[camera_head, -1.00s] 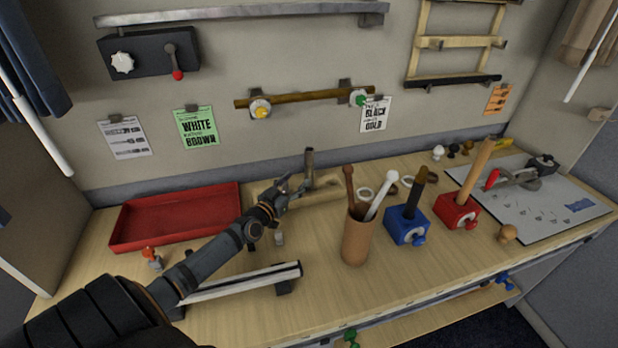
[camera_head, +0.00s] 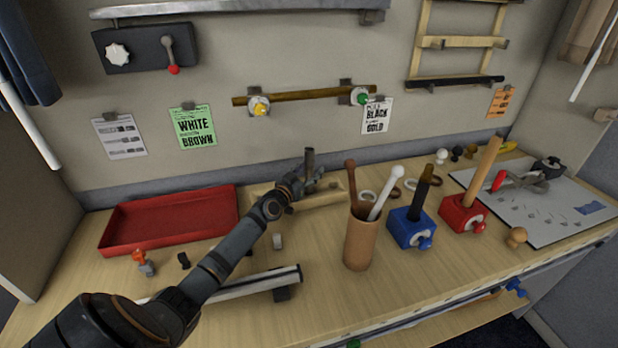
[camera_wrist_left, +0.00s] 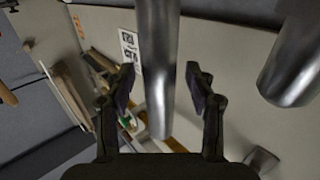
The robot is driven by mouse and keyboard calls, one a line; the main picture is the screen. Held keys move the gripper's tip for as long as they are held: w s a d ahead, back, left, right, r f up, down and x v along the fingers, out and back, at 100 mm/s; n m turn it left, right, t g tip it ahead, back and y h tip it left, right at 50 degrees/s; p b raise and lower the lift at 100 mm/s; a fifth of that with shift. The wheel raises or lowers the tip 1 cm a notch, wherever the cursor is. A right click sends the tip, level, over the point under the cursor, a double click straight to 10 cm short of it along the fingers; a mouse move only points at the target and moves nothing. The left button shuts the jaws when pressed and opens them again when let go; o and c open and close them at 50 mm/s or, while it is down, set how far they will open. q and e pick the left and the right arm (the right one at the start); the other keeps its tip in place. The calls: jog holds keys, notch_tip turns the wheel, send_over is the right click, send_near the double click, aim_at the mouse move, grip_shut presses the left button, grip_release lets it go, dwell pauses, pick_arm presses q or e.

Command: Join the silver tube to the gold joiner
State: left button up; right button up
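In the head view, my left gripper (camera_head: 308,184) is at a short upright greyish tube (camera_head: 310,160) by the pale wooden tray (camera_head: 335,192). In the left wrist view, my open left gripper (camera_wrist_left: 161,85) has a silver tube (camera_wrist_left: 158,50) between its fingers, with a gap on each side. A second silver cylinder (camera_wrist_left: 300,55) shows at the right of that view. I cannot pick out the gold joiner with certainty; the gripper hides part of the tray. My right gripper is in neither view.
A red tray (camera_head: 170,222) lies left of my arm. A brown cup with rods (camera_head: 362,245), a blue block (camera_head: 410,230) and a red block (camera_head: 462,213) stand to the right. A silver rail (camera_head: 240,287) lies in front.

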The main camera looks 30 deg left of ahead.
pick_arm(q)
grip_shut()
notch_tip(320, 180, up, 10)
jog(key=p, duration=0.9)
